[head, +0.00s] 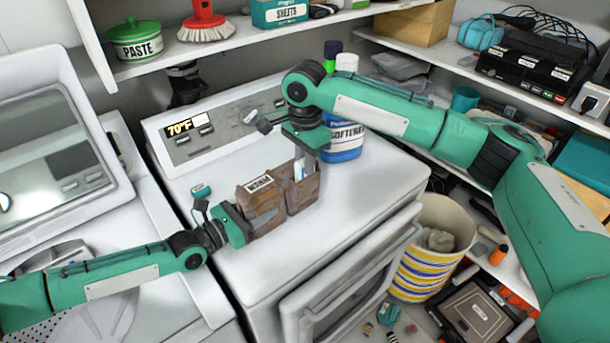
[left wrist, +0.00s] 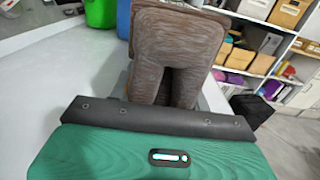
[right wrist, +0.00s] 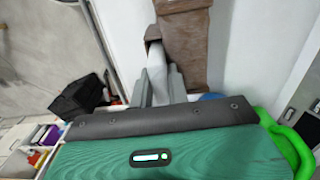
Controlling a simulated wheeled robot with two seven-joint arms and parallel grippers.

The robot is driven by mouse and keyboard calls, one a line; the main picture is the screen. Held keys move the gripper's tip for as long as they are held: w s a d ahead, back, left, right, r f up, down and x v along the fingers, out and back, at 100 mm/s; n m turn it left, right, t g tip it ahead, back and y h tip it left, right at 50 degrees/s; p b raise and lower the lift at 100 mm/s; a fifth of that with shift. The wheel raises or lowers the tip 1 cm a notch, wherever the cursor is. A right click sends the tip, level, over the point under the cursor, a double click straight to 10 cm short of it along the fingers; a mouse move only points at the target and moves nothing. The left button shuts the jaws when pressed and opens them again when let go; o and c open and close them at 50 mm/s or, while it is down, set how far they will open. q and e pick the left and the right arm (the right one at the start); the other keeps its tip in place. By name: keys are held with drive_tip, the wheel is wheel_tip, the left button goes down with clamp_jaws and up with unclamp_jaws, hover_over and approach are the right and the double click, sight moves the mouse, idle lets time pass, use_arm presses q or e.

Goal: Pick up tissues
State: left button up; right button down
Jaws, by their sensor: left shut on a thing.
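A brown, wood-patterned holder (head: 262,203) with a white label stands on top of the white dryer. White tissue (head: 299,170) shows at its right-hand part. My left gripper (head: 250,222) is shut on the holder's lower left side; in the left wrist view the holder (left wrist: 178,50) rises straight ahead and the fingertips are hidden. My right gripper (head: 306,160) points down from above at the right-hand part. In the right wrist view the white tissue (right wrist: 156,68) lies between its two separated grey fingers (right wrist: 158,85), beside the brown holder (right wrist: 186,40).
A blue softener bottle (head: 345,143) stands just behind my right gripper. The dryer's top (head: 375,185) is clear on the right. A shelf (head: 240,40) with a green paste tin (head: 135,42) and a red brush (head: 206,25) hangs above. A striped bin (head: 430,270) stands at right.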

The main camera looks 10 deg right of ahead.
drive_tip(key=shift+r, duration=0.1)
wheel_tip(320, 180, up, 10)
drive_tip(key=shift+f, duration=0.1)
idle(0.4)
use_arm(q)
drive_tip(key=o, duration=1.4)
drive_tip(key=shift+a, duration=0.1)
